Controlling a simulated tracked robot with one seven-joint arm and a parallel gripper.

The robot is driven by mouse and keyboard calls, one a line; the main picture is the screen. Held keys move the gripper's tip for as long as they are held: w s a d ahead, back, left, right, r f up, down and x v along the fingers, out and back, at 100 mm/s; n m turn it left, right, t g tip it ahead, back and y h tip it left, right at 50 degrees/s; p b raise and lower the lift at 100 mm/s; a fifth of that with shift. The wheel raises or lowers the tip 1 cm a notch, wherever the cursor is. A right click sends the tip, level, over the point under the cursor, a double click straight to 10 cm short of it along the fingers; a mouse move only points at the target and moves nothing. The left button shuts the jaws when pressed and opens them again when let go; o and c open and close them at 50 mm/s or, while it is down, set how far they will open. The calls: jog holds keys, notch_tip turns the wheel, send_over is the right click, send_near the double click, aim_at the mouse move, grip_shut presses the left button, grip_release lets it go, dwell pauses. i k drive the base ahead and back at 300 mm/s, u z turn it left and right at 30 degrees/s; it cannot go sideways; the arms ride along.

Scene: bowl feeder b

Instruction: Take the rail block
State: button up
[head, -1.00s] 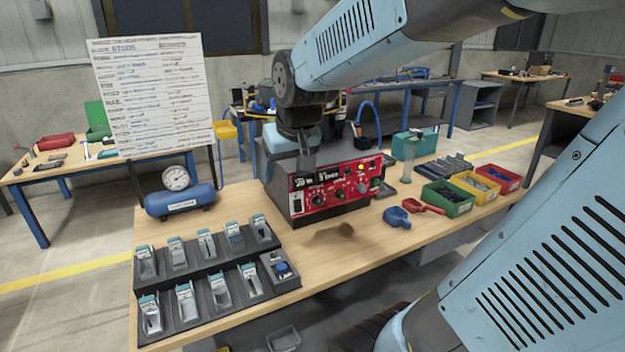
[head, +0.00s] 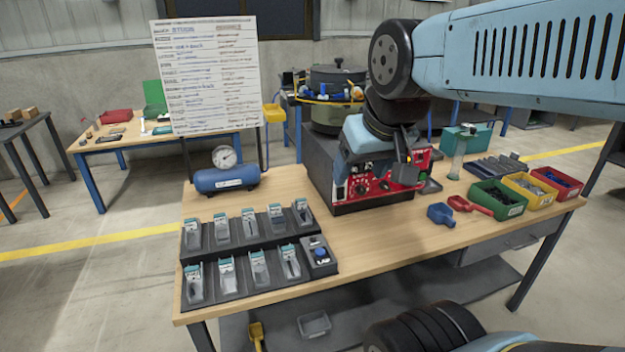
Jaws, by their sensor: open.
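I cannot tell for certain which thing is the rail block. Dark grey ribbed blocks (head: 497,165) lie at the back right of the workbench (head: 400,240), behind the coloured bins. My gripper (head: 378,180) is open, with nothing seen between its fingers. It hangs in front of the red control panel (head: 352,193) of the bowl feeder (head: 338,85) and hides part of it. The ribbed blocks are well to the right of my gripper.
A stepped dark rack (head: 250,245) with several small packets stands at the front left. A blue air tank (head: 226,179) with a gauge is behind it. A blue scoop (head: 441,214), a red scoop (head: 470,205) and green (head: 498,199), yellow and red bins are at the right.

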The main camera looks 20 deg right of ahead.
aim_at(249, 219)
jog(key=u, duration=1.25)
jog(key=k, duration=0.7)
jog(key=z, duration=0.6)
jog(key=i, duration=1)
jog(key=z, duration=0.05)
